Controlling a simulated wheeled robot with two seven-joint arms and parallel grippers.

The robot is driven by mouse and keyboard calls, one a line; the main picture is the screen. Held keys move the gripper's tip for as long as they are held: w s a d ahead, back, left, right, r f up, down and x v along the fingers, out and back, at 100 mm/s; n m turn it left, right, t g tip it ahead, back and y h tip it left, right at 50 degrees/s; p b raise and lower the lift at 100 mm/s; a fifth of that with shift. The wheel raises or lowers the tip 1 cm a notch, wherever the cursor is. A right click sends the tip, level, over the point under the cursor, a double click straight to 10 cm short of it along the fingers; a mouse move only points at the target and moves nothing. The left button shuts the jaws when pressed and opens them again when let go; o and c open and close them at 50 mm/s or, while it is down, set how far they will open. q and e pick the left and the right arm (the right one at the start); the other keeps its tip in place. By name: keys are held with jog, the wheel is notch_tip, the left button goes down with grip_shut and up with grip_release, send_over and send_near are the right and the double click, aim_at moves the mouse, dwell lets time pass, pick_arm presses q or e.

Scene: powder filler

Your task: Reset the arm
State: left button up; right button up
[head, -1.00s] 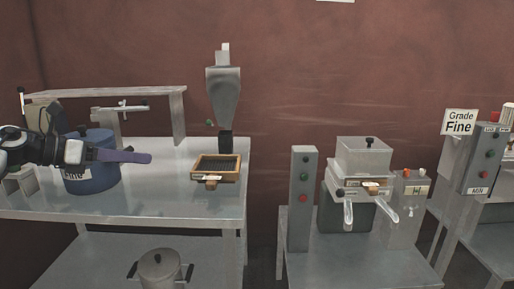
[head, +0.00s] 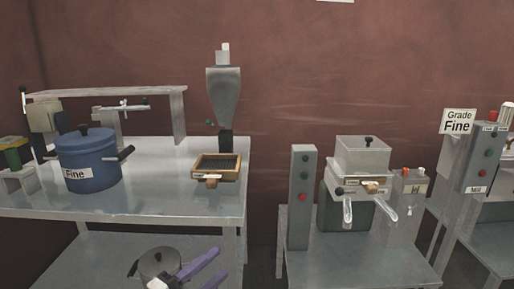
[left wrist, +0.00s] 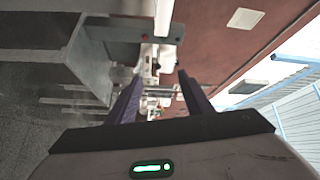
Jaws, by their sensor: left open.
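My left gripper (head: 207,268) is at the bottom of the head view, in front of the lower shelf, with its two purple fingers apart and nothing between them. It partly covers a grey pot (head: 158,262) on that shelf. In the left wrist view the same fingers (left wrist: 158,100) are spread and empty, facing the room. A blue pot (head: 88,165) labelled Fine stands lidded on the left table, apart from the gripper. My right gripper does not show.
The left table (head: 130,207) also holds a wooden-framed tray (head: 217,168) below a grey hopper (head: 223,95). A machine with a clear box (head: 363,157) stands on the right table, beside a button post (head: 302,195). A Grade Fine sign (head: 460,122) is at far right.

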pick_arm(q)
jog(key=s+a+f+n+g+y, duration=0.3)
jog(key=s+f+n, duration=0.7)
jog(key=s, duration=0.5)
jog(key=s+a+f+n+g+y, duration=0.3)
jog(key=s+f+n+y, duration=0.3)
jog(key=s+f+n, duration=0.5)
jog(key=s+f, duration=0.4)
jog(key=s, duration=0.1)
jog(key=shift+s, duration=0.15)
